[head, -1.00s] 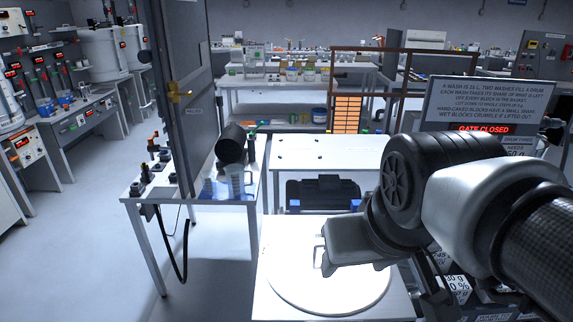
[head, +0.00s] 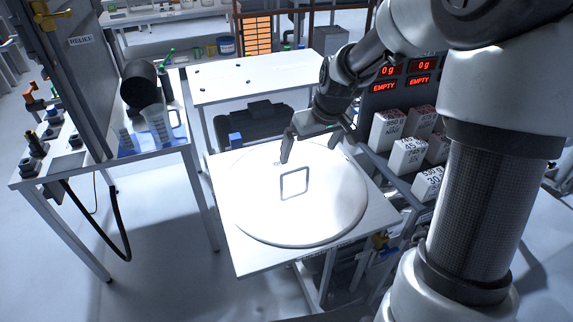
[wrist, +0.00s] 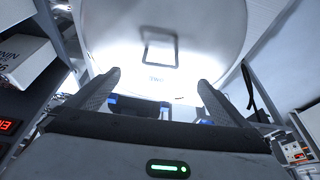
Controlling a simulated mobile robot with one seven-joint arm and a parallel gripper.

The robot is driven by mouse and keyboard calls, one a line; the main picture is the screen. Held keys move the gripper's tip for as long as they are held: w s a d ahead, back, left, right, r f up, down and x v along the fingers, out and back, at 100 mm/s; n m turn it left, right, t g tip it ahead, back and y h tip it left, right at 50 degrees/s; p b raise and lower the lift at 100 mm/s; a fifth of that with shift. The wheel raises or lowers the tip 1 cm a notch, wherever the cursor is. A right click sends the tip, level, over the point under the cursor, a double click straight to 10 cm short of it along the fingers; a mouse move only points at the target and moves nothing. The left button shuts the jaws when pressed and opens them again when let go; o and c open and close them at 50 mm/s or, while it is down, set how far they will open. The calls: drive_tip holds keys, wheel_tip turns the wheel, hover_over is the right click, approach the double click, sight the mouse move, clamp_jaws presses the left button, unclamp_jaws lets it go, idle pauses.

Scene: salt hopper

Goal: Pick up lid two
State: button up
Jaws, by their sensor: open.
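Lid two is a large round white lid (head: 322,205) lying flat on a white table, with a thin rectangular loop handle (head: 294,184) standing up near its middle. In the wrist view the lid (wrist: 205,45) fills the top, with its handle (wrist: 160,48) and small lettering that looks like "TWO". My gripper (head: 312,158) is over the far part of the lid, behind the handle. Its two fingers are spread apart with nothing between them. In the wrist view the gripper (wrist: 155,82) points toward the handle and is apart from it.
White labelled blocks (head: 407,155) stand on a rack at right, under red displays reading EMPTY (head: 384,87). A side bench at left holds clear jugs (head: 158,125) and a dark cylinder (head: 138,85). A white table (head: 260,75) stands behind. Floor at lower left is clear.

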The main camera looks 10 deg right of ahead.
drive_tip(key=b, duration=0.2)
approach(293, 181)
drive_tip(key=shift+b+x, duration=0.35)
drive_tip(key=shift+x, duration=2.2)
drive_tip(key=shift+s, duration=0.15)
drive_tip(key=c, duration=1.6)
drive_tip(key=shift+c, duration=1.2)
